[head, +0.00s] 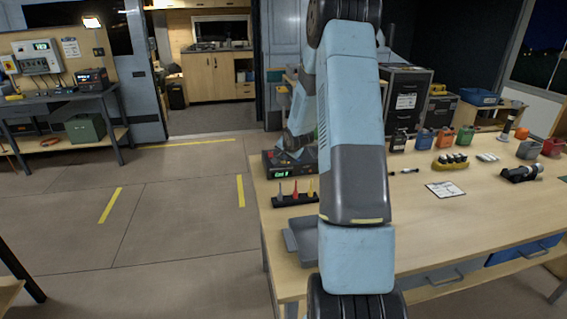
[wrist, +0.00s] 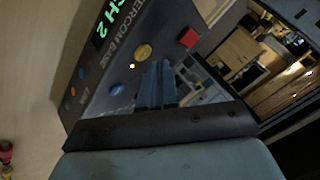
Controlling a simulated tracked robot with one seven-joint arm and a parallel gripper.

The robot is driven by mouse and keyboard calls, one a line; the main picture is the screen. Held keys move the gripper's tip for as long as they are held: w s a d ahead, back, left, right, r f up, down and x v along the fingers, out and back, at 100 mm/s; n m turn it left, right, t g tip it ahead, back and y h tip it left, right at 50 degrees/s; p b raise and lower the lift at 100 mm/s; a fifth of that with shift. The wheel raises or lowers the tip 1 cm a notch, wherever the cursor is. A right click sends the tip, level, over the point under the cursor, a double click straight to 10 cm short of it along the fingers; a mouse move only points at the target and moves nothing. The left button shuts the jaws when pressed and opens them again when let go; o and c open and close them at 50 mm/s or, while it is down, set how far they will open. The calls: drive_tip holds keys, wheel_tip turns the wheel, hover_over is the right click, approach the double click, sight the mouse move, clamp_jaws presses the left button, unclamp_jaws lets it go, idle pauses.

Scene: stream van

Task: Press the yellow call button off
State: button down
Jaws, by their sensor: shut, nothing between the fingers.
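The intercom base (head: 282,173) is a dark box with a green channel display near the table's left edge. In the wrist view the base (wrist: 98,75) fills the upper left, its display reading "CH 2". In the head view my arm partly hides the base.
A square red button (wrist: 188,37) and a blue button (wrist: 117,89) are on the same panel. A black rack (head: 296,198) with coloured pieces and a grey tray (head: 300,240) are nearby on the table (head: 440,245).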

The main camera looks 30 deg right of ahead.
sight(285, 163)
drive_tip(key=shift+f, duration=0.55)
idle(0.4)
drive_tip(key=shift+r, duration=0.65)
wheel_tip(285, 163, up, 6)
idle(0.9)
